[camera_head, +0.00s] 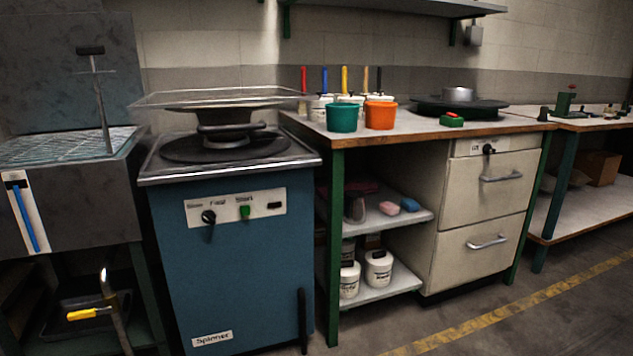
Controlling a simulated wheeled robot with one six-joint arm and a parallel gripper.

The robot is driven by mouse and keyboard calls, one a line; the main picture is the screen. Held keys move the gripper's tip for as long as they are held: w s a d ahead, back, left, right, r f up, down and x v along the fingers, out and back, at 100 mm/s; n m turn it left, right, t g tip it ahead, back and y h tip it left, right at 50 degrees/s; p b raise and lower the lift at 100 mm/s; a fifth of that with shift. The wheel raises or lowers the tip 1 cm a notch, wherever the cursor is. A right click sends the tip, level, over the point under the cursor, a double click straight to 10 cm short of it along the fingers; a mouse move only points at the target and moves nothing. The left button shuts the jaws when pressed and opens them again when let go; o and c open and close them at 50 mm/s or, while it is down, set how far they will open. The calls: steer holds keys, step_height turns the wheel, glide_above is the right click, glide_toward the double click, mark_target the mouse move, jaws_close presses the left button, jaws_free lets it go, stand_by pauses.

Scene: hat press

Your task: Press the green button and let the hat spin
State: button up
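The green button (245,212) is on a pale control panel on the front of a blue spinner cabinet (225,275). A black knob (208,217) is to its left and a small black switch (274,205) to its right. On top of the cabinet is a dark round turntable (180,150). A dark, rounded hat-like form (225,130) sits on it, under a clear flat cover (160,98). Whether this form is the hat, and whether it is turning, I cannot tell. My gripper is not in view.
A workbench (410,128) to the right holds a teal bucket (341,118), an orange bucket (380,115) and a black disc (495,107). A grey basin (65,210) stands left, with a yellow-handled tool (85,314) below. Open floor with a yellow line (500,314) is at right.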

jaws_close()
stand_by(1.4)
